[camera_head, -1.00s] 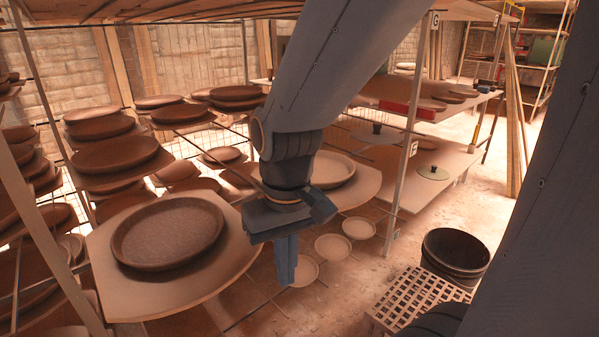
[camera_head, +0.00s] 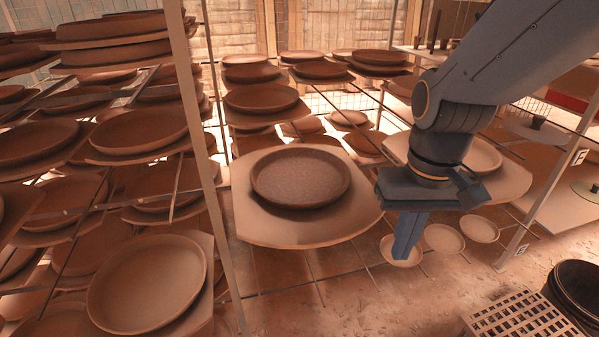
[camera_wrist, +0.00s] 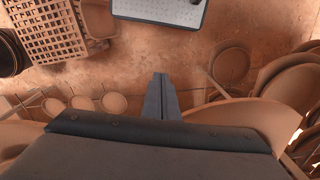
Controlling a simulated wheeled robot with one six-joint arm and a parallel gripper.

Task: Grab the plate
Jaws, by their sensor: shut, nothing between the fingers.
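A round brown clay plate (camera_head: 300,177) with a raised rim lies on a pale board (camera_head: 285,228) on a rack, in the middle of the head view. My gripper (camera_head: 405,246) hangs pointing down to the right of that board, apart from the plate. Its fingers are together with nothing between them. In the wrist view my gripper (camera_wrist: 161,90) points over the floor. Many similar plates are on the racks, and I cannot tell which one the task means.
Racks of plates fill the left, with an upright post (camera_head: 205,150) beside the board. Small dishes (camera_head: 444,238) sit low behind my gripper. A slatted crate (camera_head: 520,318) and a dark tub (camera_head: 580,292) stand at lower right. A grey speckled panel (camera_wrist: 160,10) shows in the wrist view.

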